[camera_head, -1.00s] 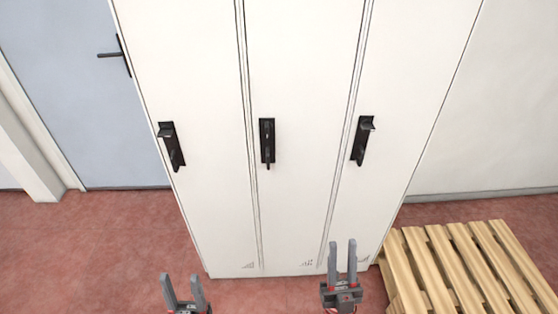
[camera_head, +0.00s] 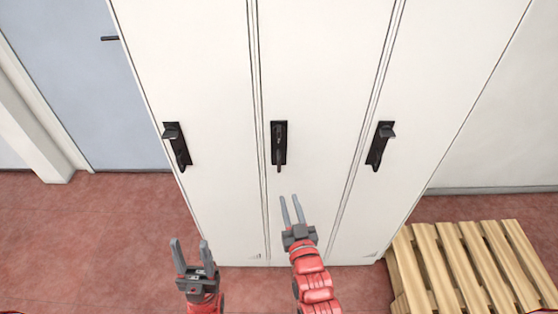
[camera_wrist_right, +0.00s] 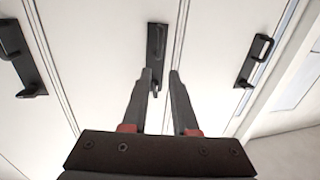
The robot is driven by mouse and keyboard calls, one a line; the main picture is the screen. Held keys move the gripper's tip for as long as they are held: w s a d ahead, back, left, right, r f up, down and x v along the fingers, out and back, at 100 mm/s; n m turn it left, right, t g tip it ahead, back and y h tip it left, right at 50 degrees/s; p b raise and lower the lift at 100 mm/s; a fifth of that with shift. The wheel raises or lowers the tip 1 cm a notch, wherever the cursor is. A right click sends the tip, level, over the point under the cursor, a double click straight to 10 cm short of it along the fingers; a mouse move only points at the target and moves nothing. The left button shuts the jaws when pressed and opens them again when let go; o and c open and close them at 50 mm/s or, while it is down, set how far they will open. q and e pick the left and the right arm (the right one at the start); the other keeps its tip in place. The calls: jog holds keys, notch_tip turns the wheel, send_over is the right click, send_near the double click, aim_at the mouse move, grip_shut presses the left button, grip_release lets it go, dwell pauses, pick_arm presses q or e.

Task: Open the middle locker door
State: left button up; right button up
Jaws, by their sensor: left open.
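The white locker has three tall doors side by side, each with a black handle. The middle door (camera_head: 315,60) is shut, and its black handle (camera_head: 279,143) points down. My right gripper (camera_head: 291,209) is in front of the middle door, below the handle, open and empty. In the right wrist view the middle handle (camera_wrist_right: 156,45) shows just beyond the open fingers (camera_wrist_right: 161,80), apart from them as far as I can tell. My left gripper (camera_head: 191,256) is open and empty, low in front of the left door.
The left door's handle (camera_head: 177,146) and the right door's handle (camera_head: 380,146) flank the middle one. A wooden pallet (camera_head: 465,265) lies on the red floor at the right. A blue door (camera_head: 75,80) is at the left. The floor at the left is clear.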

aim_at(279, 165)
jog(key=w+a+p, duration=0.1)
jog(key=w, duration=0.3)
jog(key=w+a+p, duration=0.1)
jog(key=w, duration=0.4)
jog(key=w+p, duration=0.1)
jog(key=w, duration=0.4)
jog(key=shift+w+a+p, duration=0.25)
jog(key=shift+a+p, duration=0.15)
jog(key=shift+c, duration=0.3)
grip_shut()
dwell(0.4)
